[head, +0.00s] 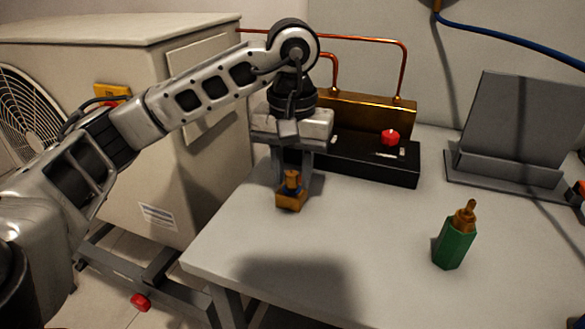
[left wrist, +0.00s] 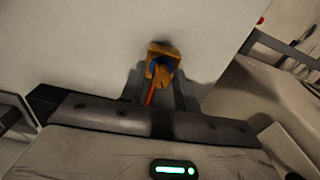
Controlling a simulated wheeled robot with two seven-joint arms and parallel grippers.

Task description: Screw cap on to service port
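In the head view a small brass-orange block with a blue part on it (head: 291,197) is on the near left of the table, under my left gripper (head: 292,178). It also shows in the left wrist view (left wrist: 161,52), with a thin orange-red piece in front. My left gripper points down, its fingers apart on either side of the blue part; I see no clear grip. A green hexagonal piece (head: 452,246) with a brass fitting (head: 465,216) on top stands at the right. Which piece is the cap or service port, I cannot tell. My right gripper is not seen.
A black box (head: 372,163) with a red knob (head: 390,137) stands at the back, before a brass panel (head: 375,114) and copper pipes. A grey stand (head: 515,130) is at the back right. A beige fan unit (head: 140,90) is left. The table middle is clear.

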